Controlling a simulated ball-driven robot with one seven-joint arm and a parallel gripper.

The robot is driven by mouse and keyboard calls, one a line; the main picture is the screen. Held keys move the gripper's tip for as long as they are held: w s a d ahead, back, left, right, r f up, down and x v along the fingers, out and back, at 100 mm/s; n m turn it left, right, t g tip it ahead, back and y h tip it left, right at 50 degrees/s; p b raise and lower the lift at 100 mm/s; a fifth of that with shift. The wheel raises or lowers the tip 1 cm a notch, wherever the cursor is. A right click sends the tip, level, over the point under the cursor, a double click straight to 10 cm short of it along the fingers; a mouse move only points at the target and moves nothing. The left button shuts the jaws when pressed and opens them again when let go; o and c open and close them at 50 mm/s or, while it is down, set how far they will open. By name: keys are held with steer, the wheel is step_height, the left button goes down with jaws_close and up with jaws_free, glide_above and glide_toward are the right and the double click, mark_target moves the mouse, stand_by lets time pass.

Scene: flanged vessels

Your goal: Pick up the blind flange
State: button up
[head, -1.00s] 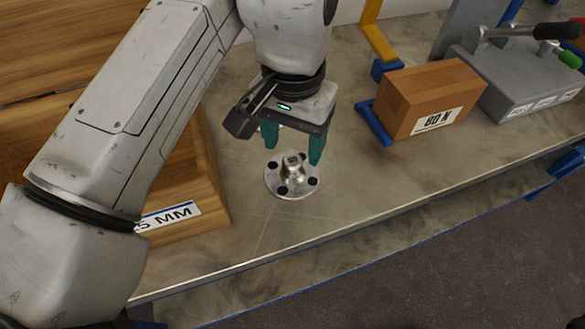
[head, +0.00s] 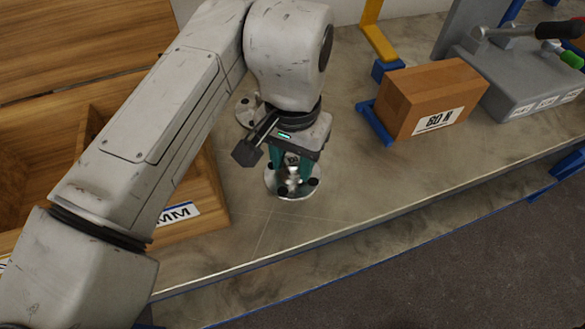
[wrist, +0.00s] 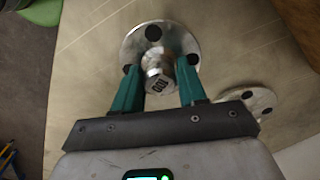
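The blind flange (head: 283,191) is a round metal disc with dark bolt holes and a raised central stub, lying flat on the bench. In the wrist view its disc (wrist: 178,38) is at the top, and the stub's end face is marked "100". My gripper (head: 291,180) points down over it, with one teal finger on each side of the stub. In the wrist view the gripper (wrist: 160,70) appears shut on the stub, with no clear gap at its sides. The fingers hide part of the stub. The disc still rests on the bench.
A second flange (head: 244,108) lies close behind my gripper; it also shows in the wrist view (wrist: 264,101). A wooden box (head: 206,200) stands at left, a brown "80 N" block (head: 432,95) at right, a grey fixture (head: 520,85) beyond. Bench is clear in front.

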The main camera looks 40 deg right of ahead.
jaws_close()
steer(key=shift+r, duration=0.1)
stand_by(0.5)
